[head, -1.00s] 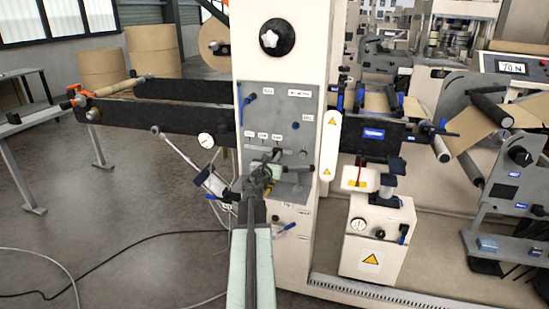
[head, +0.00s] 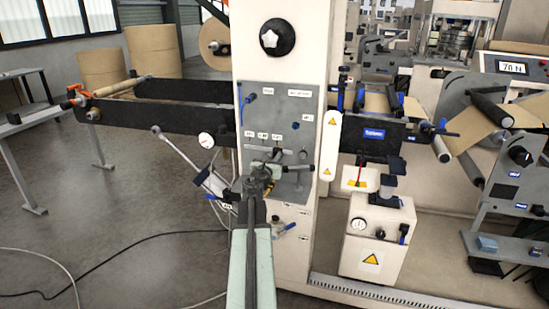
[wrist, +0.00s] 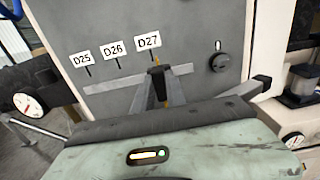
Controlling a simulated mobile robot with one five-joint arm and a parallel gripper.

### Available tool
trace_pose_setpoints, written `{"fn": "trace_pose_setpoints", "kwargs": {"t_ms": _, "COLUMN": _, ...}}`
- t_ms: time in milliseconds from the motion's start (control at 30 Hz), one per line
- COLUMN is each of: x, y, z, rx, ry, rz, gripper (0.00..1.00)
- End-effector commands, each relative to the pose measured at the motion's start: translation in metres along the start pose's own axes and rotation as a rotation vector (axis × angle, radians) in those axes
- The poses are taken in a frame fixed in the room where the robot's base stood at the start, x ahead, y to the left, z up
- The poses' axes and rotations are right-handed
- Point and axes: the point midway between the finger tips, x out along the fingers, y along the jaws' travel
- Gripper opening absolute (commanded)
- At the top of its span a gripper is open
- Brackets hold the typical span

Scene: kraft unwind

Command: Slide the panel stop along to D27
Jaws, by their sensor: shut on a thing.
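A dark round knob (wrist: 219,62) sits right of the stop on the panel. A pressure gauge (wrist: 27,104) stands at the left. In the head view a white cabinet (head: 358,262) stands at the right, and black bars (head: 165,118) reach left of the panel.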

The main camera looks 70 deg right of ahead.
Motion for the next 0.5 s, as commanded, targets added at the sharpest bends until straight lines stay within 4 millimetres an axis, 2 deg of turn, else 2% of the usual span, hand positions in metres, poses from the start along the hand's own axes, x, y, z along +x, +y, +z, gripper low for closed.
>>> {"fn": "trace_pose_setpoints", "kwargs": {"t_ms": 433, "x": -0.0003, "y": 0.0069, "z": -0.0003, "rx": 0.001, "ry": 0.0, "rz": 0.0, "gripper": 0.0}}
{"fn": "trace_pose_setpoints", "kwargs": {"t_ms": 467, "x": -0.0003, "y": 0.0068, "z": -0.0003, "rx": 0.001, "ry": 0.0, "rz": 0.0, "gripper": 0.22}}
{"fn": "trace_pose_setpoints", "kwargs": {"t_ms": 500, "x": -0.0003, "y": 0.0068, "z": -0.0003, "rx": 0.001, "ry": 0.0, "rz": -0.001, "gripper": 0.33}}
